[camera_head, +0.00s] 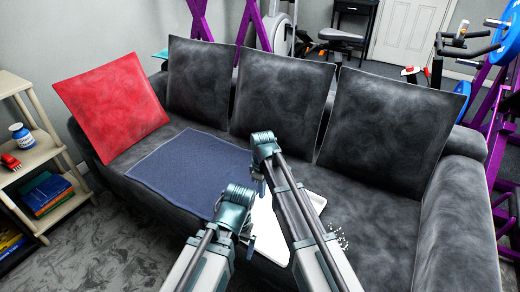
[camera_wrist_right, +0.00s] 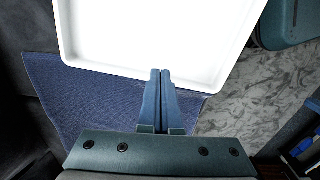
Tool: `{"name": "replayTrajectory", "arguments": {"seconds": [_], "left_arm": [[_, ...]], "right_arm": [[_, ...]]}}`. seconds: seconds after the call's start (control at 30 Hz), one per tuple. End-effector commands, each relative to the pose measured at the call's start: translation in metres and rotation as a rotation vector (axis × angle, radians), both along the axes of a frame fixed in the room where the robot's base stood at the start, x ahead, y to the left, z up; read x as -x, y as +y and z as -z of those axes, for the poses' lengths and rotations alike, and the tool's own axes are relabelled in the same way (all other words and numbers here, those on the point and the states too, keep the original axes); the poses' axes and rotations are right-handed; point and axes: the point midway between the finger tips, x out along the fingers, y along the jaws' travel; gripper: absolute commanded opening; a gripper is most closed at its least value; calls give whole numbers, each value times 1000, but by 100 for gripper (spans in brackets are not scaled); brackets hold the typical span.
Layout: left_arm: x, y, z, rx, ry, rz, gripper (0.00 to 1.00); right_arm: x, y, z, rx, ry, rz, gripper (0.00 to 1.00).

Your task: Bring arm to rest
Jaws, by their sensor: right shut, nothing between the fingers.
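My right arm reaches over the sofa in the head view, and its gripper (camera_head: 262,186) hangs at the arm's end, small and partly hidden there. In the right wrist view the two blue fingers of this gripper (camera_wrist_right: 160,73) are shut together with nothing between them. Their tips overlap the near rim of a white tray (camera_wrist_right: 145,79) in the picture; I cannot tell whether they touch it. My left arm comes in lower and to the left, and its gripper (camera_head: 250,243) points down in front of the tray. Its fingers are too small to judge.
The white tray (camera_head: 266,228) lies on the dark grey sofa (camera_head: 385,215), partly behind my arms. A blue mat (camera_head: 185,168) lies left of it. A red cushion (camera_head: 112,105) and grey cushions line the back. A wooden shelf (camera_head: 50,150) stands at the left.

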Motion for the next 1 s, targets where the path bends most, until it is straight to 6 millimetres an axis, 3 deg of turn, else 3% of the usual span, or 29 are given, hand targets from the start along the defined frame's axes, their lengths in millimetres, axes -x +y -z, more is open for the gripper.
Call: {"name": "replayTrajectory", "arguments": {"seconds": [0.07, 0.17, 0.4, 0.67, 1.0], "left_arm": [[0, 0, 0, 0, 0, 0, 100], [0, 0, 0, 0, 0, 0, 100], [0, 0, 0, 0, 0, 0, 100], [0, 0, 0, 0, 0, 0, 100], [0, 0, -77, 1, 0, 0, 100]], "right_arm": [[1, 0, 0, 0, 0, 2, 0], [20, -2, 0, 7, 2, 44, 0], [130, -17, 0, 61, 3, 378, 0], [225, -39, -1, 116, -20, 718, 0], [217, -36, -78, 117, -20, 739, 0]]}}
